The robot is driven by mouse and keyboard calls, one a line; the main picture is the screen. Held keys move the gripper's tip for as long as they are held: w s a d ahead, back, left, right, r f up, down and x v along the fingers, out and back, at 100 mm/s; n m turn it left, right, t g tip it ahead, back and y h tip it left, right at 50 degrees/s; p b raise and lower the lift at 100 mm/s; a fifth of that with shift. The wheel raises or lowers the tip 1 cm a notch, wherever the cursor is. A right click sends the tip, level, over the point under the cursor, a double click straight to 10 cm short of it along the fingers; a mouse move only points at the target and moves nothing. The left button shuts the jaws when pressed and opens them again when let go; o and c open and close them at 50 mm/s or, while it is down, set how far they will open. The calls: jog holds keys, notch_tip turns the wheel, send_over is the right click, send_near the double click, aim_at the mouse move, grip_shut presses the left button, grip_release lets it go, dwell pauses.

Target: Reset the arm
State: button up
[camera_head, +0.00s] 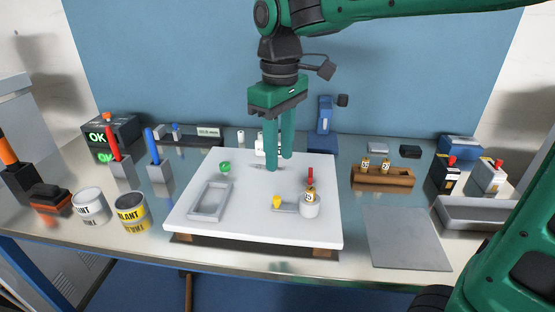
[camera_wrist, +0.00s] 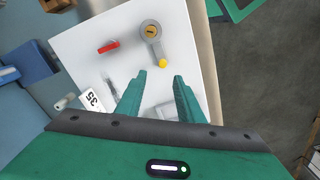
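My gripper (camera_head: 279,163) hangs from my green arm over the rear middle of a white board (camera_head: 250,215), pointing down. In the wrist view my gripper (camera_wrist: 160,77) shows its two green fingers apart, with only the white board seen between them. It is open and holds nothing. How high the fingertips are above the board is hard to tell.
A wooden rack (camera_head: 383,178) stands right; paint cans (camera_head: 90,206) stand left.

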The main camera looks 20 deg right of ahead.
jog(key=s+d+f+m, duration=0.4)
jog(key=s+d+m, duration=0.15)
jog(key=d, duration=0.55)
jog(key=s+d+f+m, duration=0.4)
jog(key=s+d, duration=0.2)
jog(key=d, duration=0.5)
jog(key=s+d+f+m, duration=0.1)
jog(key=s, duration=0.2)
jog(key=s+d+f+m, duration=0.2)
jog(key=s, duration=0.1)
jog(key=s+d+f+m, duration=0.1)
jog(key=s+m, duration=0.1)
jog(key=s, duration=0.1)
jog(key=shift+d+f, duration=0.15)
jog(key=shift+f, duration=0.05)
jog(key=shift+w+f, duration=0.35)
jog(key=shift+w, duration=0.45)
jog(key=shift+s+r, duration=0.1)
jog(key=shift+s, duration=0.05)
